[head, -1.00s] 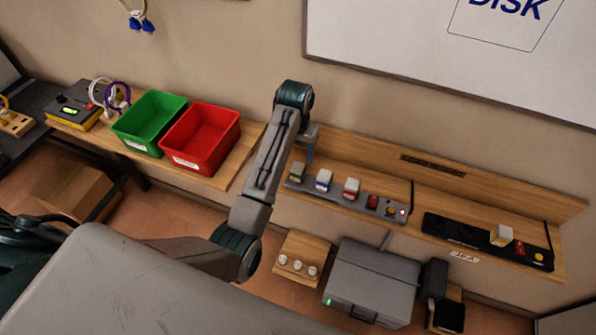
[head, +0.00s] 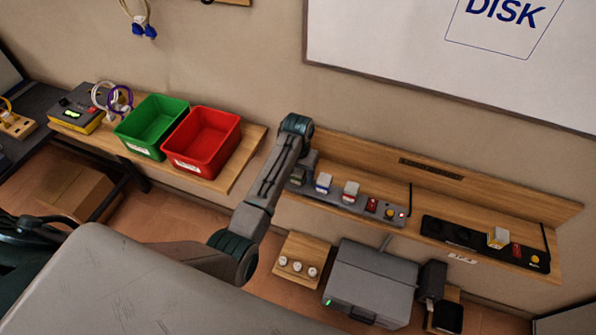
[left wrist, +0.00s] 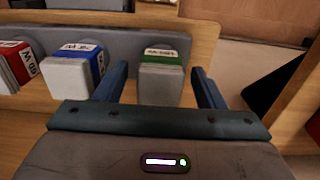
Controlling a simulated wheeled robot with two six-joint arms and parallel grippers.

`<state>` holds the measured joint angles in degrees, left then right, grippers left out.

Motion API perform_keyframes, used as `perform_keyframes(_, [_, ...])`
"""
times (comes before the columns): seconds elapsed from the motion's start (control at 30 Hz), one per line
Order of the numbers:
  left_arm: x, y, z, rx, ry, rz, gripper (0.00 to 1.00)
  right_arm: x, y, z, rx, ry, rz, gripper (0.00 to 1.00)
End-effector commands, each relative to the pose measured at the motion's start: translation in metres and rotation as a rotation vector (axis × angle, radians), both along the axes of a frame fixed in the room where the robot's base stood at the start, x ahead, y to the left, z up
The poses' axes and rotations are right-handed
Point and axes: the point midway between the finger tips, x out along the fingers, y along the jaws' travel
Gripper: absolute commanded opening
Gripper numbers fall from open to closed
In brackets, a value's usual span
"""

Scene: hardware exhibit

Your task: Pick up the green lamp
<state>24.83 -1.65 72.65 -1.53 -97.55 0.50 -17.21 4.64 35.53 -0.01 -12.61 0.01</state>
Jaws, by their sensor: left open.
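The green lamp (left wrist: 161,78), a pale block with a green labelled band, stands upright in the grey strip on the wooden shelf. In the head view the green lamp (head: 298,177) is partly hidden by my left arm. My left gripper (left wrist: 157,80) is open, with one blue finger on each side of the lamp in the left wrist view. I see gaps on both sides, so the fingers look apart from it. In the head view the left gripper (head: 308,163) is over the strip's left end, its fingers mostly hidden. My right gripper is not in view.
A blue-banded block (left wrist: 80,70) stands close beside the green lamp, then a red-banded block (left wrist: 17,68). A green bin (head: 150,125) and red bin (head: 203,140) stand left of my arm.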

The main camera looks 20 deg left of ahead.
Motion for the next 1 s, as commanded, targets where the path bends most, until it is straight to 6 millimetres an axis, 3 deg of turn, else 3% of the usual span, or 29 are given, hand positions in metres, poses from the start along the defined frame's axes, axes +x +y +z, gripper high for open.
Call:
perform_keyframes(0.27, [0.000,0.000,-0.006,0.000,-0.002,0.000,0.64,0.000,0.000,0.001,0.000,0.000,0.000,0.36])
perform_keyframes(0.53, [0.000,0.000,-0.005,0.000,-0.001,0.000,0.15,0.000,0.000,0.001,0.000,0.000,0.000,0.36])
perform_keyframes(0.83, [0.001,0.000,-0.002,0.000,-0.002,0.000,0.14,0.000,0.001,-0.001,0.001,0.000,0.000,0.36])
perform_keyframes(1.0, [0.001,0.000,0.020,-0.001,-0.007,0.000,0.14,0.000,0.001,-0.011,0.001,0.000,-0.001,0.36])
